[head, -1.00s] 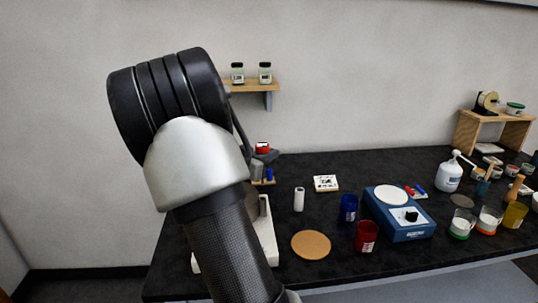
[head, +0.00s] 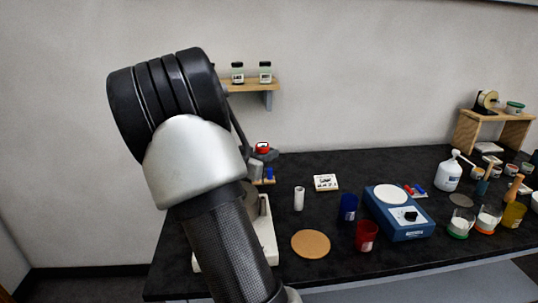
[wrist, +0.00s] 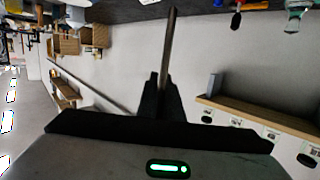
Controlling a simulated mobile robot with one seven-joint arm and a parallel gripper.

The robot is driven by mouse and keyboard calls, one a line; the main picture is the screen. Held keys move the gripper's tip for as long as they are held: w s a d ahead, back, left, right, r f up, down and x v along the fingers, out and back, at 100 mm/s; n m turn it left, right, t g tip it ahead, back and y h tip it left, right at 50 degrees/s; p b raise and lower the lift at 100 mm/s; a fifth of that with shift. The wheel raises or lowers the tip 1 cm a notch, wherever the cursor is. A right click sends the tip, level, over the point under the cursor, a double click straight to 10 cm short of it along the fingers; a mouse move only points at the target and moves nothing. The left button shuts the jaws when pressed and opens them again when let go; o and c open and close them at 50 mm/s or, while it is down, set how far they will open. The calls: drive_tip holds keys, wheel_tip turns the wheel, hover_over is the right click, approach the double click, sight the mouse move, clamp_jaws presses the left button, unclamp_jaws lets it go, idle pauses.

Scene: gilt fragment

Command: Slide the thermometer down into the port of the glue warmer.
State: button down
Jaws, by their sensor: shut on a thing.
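My gripper (wrist: 160,98) shows in the wrist view with its dark fingers shut on a thin brownish-grey rod, the thermometer (wrist: 169,45). The rod sticks out straight beyond the fingertips; its far end shows against the wall and the dark bench edge. In the head view my arm hides both gripper and thermometer. A white base (head: 266,232) is partly hidden behind my arm. I cannot tell which is the glue warmer, and no port is clearly visible.
On the black bench stand a white cylinder (head: 299,198), a cork disc (head: 311,244), a blue cup (head: 348,208) and a red cup (head: 366,236). Several jars and a white pump bottle (head: 448,176) crowd the right. A wall shelf (head: 252,85) holds two jars.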

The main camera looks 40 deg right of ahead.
wheel_tip(320, 180, down, 10)
drive_tip(key=b, duration=0.5)
drive_tip(key=shift+w, duration=0.15)
idle(3.5)
drive_tip(key=c, duration=1.8)
unclamp_jaws()
drive_tip(key=shift+d, duration=0.1)
drive_tip(key=shift+c, duration=0.2)
drive_tip(key=shift+f, duration=0.1)
drive_tip(key=p+v, duration=0.2)
drive_tip(key=v, duration=1.5)
